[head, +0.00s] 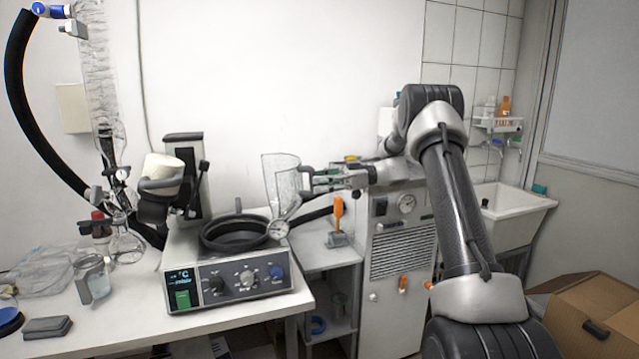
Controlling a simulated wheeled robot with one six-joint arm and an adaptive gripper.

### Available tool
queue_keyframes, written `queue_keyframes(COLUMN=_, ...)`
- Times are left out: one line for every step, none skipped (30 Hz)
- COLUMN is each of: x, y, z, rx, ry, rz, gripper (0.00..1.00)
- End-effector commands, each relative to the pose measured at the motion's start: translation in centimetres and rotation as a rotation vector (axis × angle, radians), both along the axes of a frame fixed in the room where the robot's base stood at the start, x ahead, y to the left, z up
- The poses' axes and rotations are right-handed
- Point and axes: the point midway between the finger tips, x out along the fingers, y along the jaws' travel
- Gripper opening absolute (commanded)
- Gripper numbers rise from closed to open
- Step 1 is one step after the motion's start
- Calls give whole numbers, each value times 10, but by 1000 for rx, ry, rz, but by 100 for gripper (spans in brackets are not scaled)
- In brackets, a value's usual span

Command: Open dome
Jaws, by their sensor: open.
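The clear dome (283,182) looks like a transparent curved cover. It stands raised and steeply tilted at the right rim of the round black bath (233,231) on the white heating unit (228,277). The top of the bath is uncovered. My gripper (309,181) is open just right of the dome, with its fingers pointing left toward the dome's edge. I cannot tell whether the fingers touch the dome or a handle on it.
A glass condenser with a black hose (32,120) and glassware stand on the left. A grey cabinet (404,238), a sink (507,215) and a cardboard box (588,305) are on the right.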

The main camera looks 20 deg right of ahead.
Motion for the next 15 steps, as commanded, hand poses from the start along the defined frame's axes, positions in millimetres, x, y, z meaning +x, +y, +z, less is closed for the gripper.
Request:
queue_keyframes(x=-1, y=-6, z=0, rx=0, ry=0, rz=-3, gripper=41)
queue_keyframes(x=-1, y=-11, z=0, rx=0, ry=0, rz=-4, gripper=41)
queue_keyframes(x=-3, y=-19, z=1, rx=-1, ry=-1, rz=-4, gripper=41)
queue_keyframes(x=-4, y=-24, z=1, rx=-1, ry=-1, rz=-3, gripper=41)
queue_keyframes(x=-5, y=-31, z=1, rx=-1, ry=-1, rz=-4, gripper=41)
queue_keyframes(x=-7, y=-40, z=2, rx=-1, ry=0, rz=-5, gripper=41)
queue_keyframes(x=-8, y=-47, z=3, rx=-1, ry=0, rz=-4, gripper=41)
queue_keyframes(x=-9, y=-54, z=3, rx=-1, ry=-1, rz=-5, gripper=41)
queue_keyframes(x=-11, y=-63, z=4, rx=0, ry=0, rz=-5, gripper=41)
queue_keyframes(x=-12, y=-69, z=5, rx=0, ry=-1, rz=-4, gripper=41)
queue_keyframes(x=-13, y=-76, z=5, rx=-1, ry=-1, rz=-4, gripper=41)
queue_keyframes(x=-15, y=-84, z=5, rx=-1, ry=0, rz=-4, gripper=41)
queue_keyframes(x=-16, y=-89, z=6, rx=-1, ry=0, rz=-3, gripper=41)
queue_keyframes(x=-17, y=-93, z=6, rx=-1, ry=0, rz=-3, gripper=41)
queue_keyframes(x=-18, y=-99, z=7, rx=-1, ry=0, rz=-3, gripper=41)
